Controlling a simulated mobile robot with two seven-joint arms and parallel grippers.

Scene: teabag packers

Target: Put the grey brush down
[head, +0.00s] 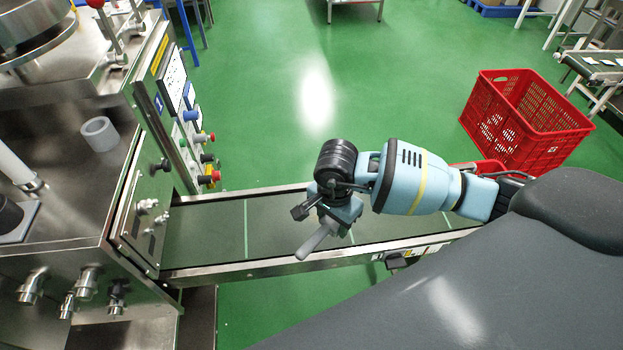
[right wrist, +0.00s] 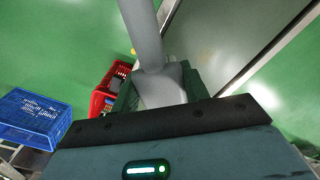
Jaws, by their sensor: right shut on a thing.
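The grey brush (head: 314,243) is held in my right gripper (head: 329,213) above the conveyor belt. In the head view its grey handle sticks out toward the lower left, past the gripper. In the right wrist view the brush (right wrist: 146,38) runs up from the jaws to the top edge, and its wider grey part (right wrist: 161,88) lies by the jaws. My right gripper is shut on it. The brush's bristles cannot be made out. My left gripper is not in view.
The green conveyor belt (head: 275,226), with metal side rails, leads right from a steel machine (head: 60,190) with coloured knobs. A grey ring (head: 100,134) sits on the machine. A red crate (head: 520,120) stands on the green floor. A blue crate (right wrist: 32,118) shows in the wrist view.

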